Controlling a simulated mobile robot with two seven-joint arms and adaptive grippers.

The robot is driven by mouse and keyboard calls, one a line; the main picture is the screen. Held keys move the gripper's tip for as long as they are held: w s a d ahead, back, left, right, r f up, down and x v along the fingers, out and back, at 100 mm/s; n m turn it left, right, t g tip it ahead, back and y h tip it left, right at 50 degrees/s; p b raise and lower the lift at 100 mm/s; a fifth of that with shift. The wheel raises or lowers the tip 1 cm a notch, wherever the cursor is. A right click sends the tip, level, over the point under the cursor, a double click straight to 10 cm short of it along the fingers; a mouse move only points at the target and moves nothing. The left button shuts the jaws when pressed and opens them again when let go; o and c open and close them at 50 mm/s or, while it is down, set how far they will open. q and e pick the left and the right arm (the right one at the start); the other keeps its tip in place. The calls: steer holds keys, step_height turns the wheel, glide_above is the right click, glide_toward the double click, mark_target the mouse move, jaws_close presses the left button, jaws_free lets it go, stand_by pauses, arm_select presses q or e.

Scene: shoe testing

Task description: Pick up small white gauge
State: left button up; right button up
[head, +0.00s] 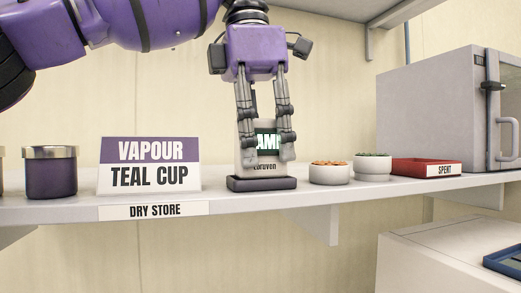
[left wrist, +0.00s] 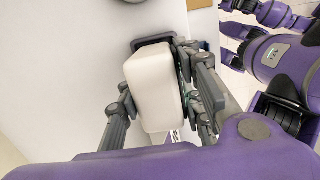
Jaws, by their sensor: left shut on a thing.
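The small white gauge (head: 248,163) is an upright white block with a dark green label, standing at or just above a dark shallow base (head: 262,184) on the shelf. My left gripper (head: 265,140) reaches down from above, shut on it with fingers across its front, hiding part of the label. In the left wrist view the gauge's pale body (left wrist: 152,88) lies between the fingers of my left gripper (left wrist: 160,110), above the dark base's rim (left wrist: 140,44). I cannot tell whether it touches the base. Purple parts of mine show at the upper right there; my right gripper's state is unclear.
A VAPOUR TEAL CUP sign (head: 149,166) and a purple jar (head: 50,173) stand left on the shelf (head: 330,192). Close on the right are a bowl of orange bits (head: 329,175), a bowl of green bits (head: 373,168), a red SPENT tray (head: 426,167) and a grey cabinet (head: 430,105).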

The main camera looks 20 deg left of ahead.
arm_select(q)
step_height(320, 180, up, 8)
steer(key=shift+s+d+f, duration=0.1)
steer(key=shift+f, duration=0.1)
steer(key=shift+r, duration=0.65)
